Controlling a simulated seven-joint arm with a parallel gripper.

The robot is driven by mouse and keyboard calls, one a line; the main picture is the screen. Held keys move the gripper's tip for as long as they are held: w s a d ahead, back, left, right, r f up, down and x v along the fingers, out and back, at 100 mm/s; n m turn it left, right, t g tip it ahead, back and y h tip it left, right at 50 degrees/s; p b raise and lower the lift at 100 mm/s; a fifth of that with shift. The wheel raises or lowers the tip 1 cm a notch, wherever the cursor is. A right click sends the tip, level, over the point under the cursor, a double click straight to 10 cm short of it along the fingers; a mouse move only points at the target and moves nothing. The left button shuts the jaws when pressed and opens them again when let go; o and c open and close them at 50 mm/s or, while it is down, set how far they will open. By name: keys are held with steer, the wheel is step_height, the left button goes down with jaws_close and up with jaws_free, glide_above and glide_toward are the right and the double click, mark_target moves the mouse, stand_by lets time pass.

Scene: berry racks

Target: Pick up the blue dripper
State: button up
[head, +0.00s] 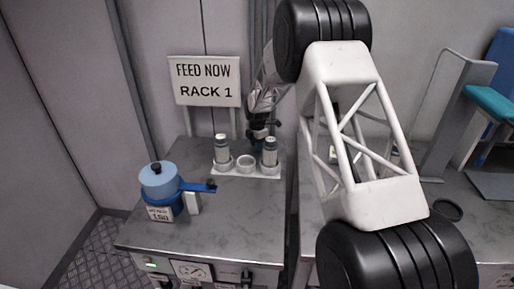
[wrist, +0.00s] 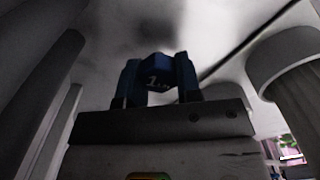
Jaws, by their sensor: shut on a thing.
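The blue dripper (wrist: 160,72), dark blue with white marking that looks like a "1", sits between the two fingers of my gripper (wrist: 159,85) in the wrist view. My gripper is shut on it. In the head view my gripper (head: 260,134) is low over the back of the counter, just behind the white rack (head: 246,173). The dripper is too small and dark there to make out clearly, and I cannot tell whether it touches the counter.
The rack holds two grey bottles (head: 222,150) (head: 270,152) with an empty ring (head: 246,161) between them. A blue pot (head: 159,180) with its handle pointing right stands at the left. A sign (head: 206,82) reads "FEED NOW RACK 1". The counter's front middle (head: 215,222) is clear.

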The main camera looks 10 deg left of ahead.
step_height(320, 180, up, 8)
steer(key=shift+r, duration=0.25)
